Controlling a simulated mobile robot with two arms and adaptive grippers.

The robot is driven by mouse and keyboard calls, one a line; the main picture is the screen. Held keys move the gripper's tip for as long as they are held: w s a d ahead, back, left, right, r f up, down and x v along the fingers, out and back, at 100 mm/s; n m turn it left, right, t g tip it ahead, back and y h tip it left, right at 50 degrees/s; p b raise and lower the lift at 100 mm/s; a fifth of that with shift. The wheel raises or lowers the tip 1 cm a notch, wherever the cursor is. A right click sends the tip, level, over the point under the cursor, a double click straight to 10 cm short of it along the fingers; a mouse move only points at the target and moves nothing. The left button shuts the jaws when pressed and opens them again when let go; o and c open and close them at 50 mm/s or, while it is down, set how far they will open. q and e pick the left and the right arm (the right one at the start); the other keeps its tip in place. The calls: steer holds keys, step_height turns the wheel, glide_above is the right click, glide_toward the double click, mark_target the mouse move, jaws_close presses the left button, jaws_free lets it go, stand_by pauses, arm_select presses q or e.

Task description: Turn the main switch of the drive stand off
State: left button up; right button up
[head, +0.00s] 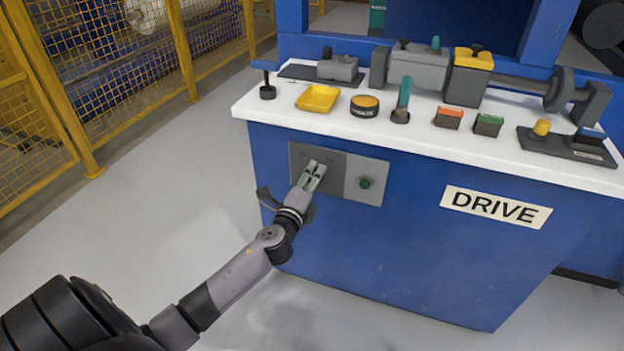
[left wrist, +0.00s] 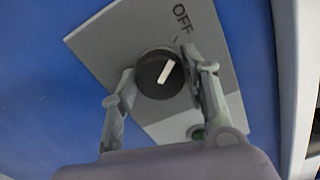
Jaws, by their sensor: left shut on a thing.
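The main switch is a round black knob (left wrist: 153,77) with a white pointer line, on a grey plate (left wrist: 105,45) in the left wrist view. The word OFF (left wrist: 183,18) and a small tick are printed on the plate. The pointer line is tilted toward OFF and looks roughly in line with the tick. My left gripper (left wrist: 167,73) is shut on the knob, one finger on each side. In the head view, my left gripper (head: 314,176) is at the dark plate (head: 333,168) on the blue drive stand (head: 420,240) and hides the knob. My right gripper is not in view.
A green button (head: 366,183) sits on the lighter panel right of the switch. The white top (head: 265,119) carries a yellow tray (head: 318,98), a teal-handled lever (head: 404,95) and other parts. A yellow mesh fence (head: 180,45) stands at left. The grey floor in front is clear.

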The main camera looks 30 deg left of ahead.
arm_select(q)
steer(key=o, duration=1.1)
steer(key=shift+o, duration=0.2)
steer(key=shift+s, duration=0.1)
steer(key=v, duration=1.2)
